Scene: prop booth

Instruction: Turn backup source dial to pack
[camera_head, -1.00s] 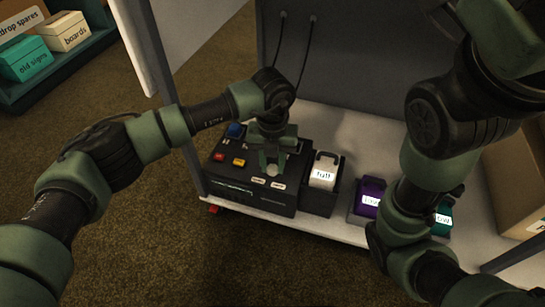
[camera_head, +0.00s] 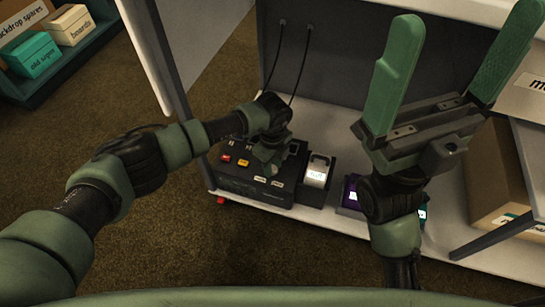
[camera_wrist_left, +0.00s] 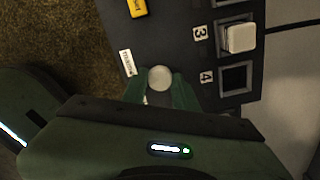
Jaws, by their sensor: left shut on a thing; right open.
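The black power unit (camera_head: 240,185) stands on the low white shelf. Its round pale dial (camera_wrist_left: 160,78) shows in the left wrist view between the green fingertips of my left gripper (camera_wrist_left: 160,92), which is shut on it. A "mains" label (camera_wrist_left: 127,63) is beside the dial. In the head view my left gripper (camera_head: 268,164) reaches down onto the unit's front right part. Two small white labels (camera_head: 260,179) sit near it, too small to read there. The dial's pointer direction cannot be made out. My right gripper (camera_head: 463,40) is raised, open and empty.
A yellow button (camera_wrist_left: 137,8), a white plug (camera_wrist_left: 239,38) at number 3 and an empty socket (camera_wrist_left: 235,78) at number 4 are on the unit. A cardboard box (camera_head: 492,185) is farther right.

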